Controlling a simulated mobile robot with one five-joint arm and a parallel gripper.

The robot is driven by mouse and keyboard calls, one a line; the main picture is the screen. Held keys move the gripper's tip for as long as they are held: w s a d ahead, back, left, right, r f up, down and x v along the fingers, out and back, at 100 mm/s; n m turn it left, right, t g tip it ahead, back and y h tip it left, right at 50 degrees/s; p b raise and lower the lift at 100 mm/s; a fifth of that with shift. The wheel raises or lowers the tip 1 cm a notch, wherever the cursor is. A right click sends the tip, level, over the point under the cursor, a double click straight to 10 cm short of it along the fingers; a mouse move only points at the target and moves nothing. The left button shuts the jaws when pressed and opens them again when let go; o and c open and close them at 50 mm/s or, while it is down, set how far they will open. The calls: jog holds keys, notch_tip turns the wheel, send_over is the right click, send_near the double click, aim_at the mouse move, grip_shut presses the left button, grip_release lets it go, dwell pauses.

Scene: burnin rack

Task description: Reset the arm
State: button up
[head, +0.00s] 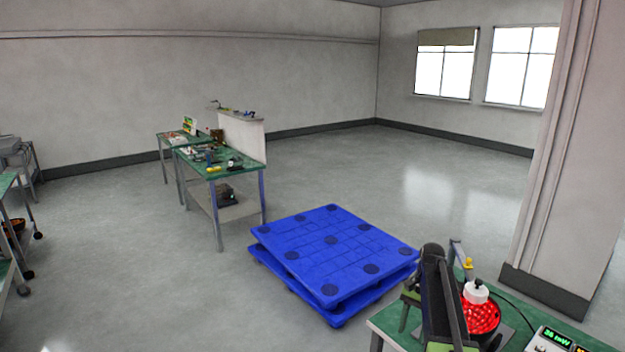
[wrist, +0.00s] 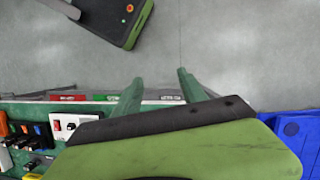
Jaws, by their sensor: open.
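My gripper (wrist: 160,77) shows in the wrist view as two green fingers, spread apart with nothing between them. Grey floor shows beyond the fingertips. A broad green and black part of my arm fills the lower middle of that view and hides what lies under it. In the head view, a dark upright shape with green parts stands at the lower right; I cannot tell whether it is my arm.
Blue pallets (head: 330,245) lie on the floor. A workbench (head: 238,172) stands behind. In the wrist view, small tools (wrist: 35,135) lie at left.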

jog(key=s+a+f+n+t+h, duration=0.1)
jog(key=s+a+n, duration=0.3)
jog(key=a, duration=0.6)
jog(key=s+a+f+n+t+h, duration=0.1)
jog(key=s+a+n, duration=0.4)
jog(key=s+a, duration=0.3)
jog(key=shift+a+n+t, duration=0.3)
jog(key=shift+a+t, duration=0.1)
jog(key=shift+a, duration=0.6)
jog(key=shift+c, duration=0.2)
